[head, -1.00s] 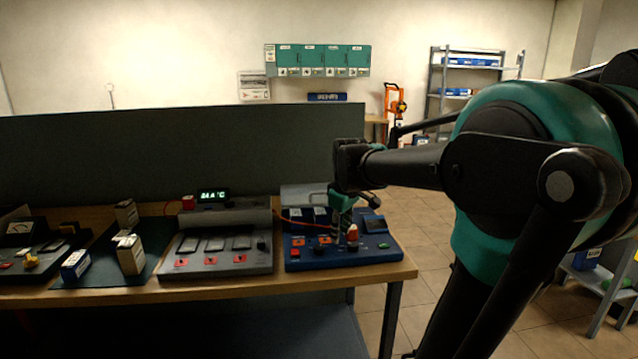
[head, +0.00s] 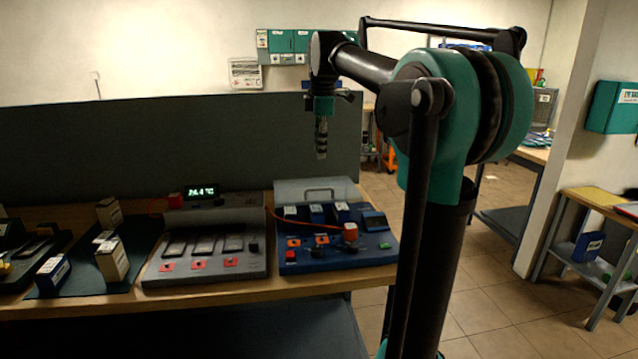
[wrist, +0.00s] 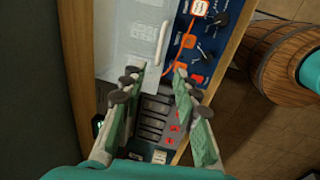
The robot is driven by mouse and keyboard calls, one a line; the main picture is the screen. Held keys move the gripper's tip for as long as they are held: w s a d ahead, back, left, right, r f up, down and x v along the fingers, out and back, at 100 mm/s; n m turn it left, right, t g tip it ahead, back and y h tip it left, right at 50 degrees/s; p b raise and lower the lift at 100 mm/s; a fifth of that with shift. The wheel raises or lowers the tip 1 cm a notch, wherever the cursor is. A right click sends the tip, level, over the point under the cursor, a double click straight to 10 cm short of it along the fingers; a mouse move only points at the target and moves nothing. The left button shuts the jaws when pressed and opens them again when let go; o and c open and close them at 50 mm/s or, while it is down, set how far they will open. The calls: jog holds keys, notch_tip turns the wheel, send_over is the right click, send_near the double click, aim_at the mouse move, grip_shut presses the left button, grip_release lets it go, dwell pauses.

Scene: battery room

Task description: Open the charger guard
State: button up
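The charger guard (head: 290,190) is a pale, see-through plate with a bar handle at the rear of the blue charger (head: 330,260). In the wrist view the guard (wrist: 122,40) is at the upper left, its white handle (wrist: 161,42) near its right edge. I cannot tell its exact tilt. Several blue cells with white labels (head: 316,213) show in front of it in the head view. My gripper (head: 321,152) hangs pointing down, above and apart from the guard. In the wrist view my gripper's fingers (wrist: 160,82) are spread with nothing between them.
A grey charger (head: 205,255) with a lit display stands left of the blue one. An orange cable (head: 285,220) runs to a red-orange plug (head: 350,233) on the blue charger. A dark panel (head: 180,140) rises behind the bench. A wooden barrel (wrist: 275,60) shows in the wrist view.

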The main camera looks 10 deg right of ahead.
aim_at(319, 189)
jog(key=f, duration=0.4)
jog(key=w+f, duration=0.1)
jog(key=f, duration=0.3)
jog(key=w+f, duration=0.1)
jog(key=f, duration=0.3)
jog(key=shift+w+f, duration=0.25)
grip_shut()
